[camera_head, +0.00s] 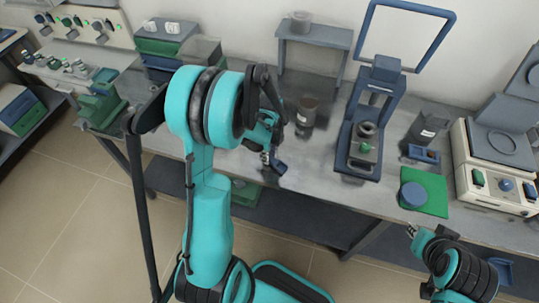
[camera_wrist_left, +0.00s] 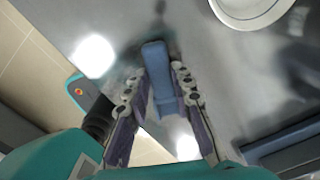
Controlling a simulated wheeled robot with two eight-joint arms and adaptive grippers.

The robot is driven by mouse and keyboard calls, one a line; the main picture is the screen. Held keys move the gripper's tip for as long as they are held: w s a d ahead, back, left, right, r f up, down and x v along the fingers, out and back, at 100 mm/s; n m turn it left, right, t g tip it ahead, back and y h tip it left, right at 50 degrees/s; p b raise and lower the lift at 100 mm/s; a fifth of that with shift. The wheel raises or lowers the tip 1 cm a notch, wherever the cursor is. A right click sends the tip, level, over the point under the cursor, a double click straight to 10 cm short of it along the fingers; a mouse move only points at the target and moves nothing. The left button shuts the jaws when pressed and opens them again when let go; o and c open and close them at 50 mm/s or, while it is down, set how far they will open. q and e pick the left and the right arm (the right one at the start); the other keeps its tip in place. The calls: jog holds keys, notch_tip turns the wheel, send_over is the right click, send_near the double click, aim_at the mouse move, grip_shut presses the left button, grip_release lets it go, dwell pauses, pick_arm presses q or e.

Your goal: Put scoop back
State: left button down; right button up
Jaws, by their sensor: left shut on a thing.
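My left gripper (camera_head: 268,155) is over the grey bench, near its front edge. It is shut on a blue scoop (camera_head: 279,166), whose small blue end sticks out below the fingers. In the left wrist view the scoop (camera_wrist_left: 158,72) lies between the two fingers of the left gripper (camera_wrist_left: 157,92), with the bench surface behind it. Where the scoop normally sits cannot be told. My right gripper (camera_head: 412,231) is in front of the bench at the lower right; its fingers are too small to read.
A dark canister (camera_head: 306,114) stands behind and right of my left gripper. A blue stand (camera_head: 367,165) holds a small cup. A green mat (camera_head: 432,205) with a round blue lid, and a beige balance (camera_head: 470,188), lie right. Bare bench (camera_head: 320,185) shows between gripper and stand.

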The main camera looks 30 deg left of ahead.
pick_arm(q)
jog(key=c, duration=1.3)
grip_release()
jog(key=shift+f, duration=0.15)
jog(key=shift+r, duration=0.25)
notch_tip(320, 180, up, 11)
jog(key=p, duration=0.4)
jog(key=s+d+r+n+t, duration=0.7)
jog(key=s+d+r+n, duration=0.4)
jog(key=n, duration=0.8)
jog(key=shift+s+d+r+n, duration=0.2)
jog(key=shift+d+n, duration=0.2)
jog(key=shift+d, duration=0.3)
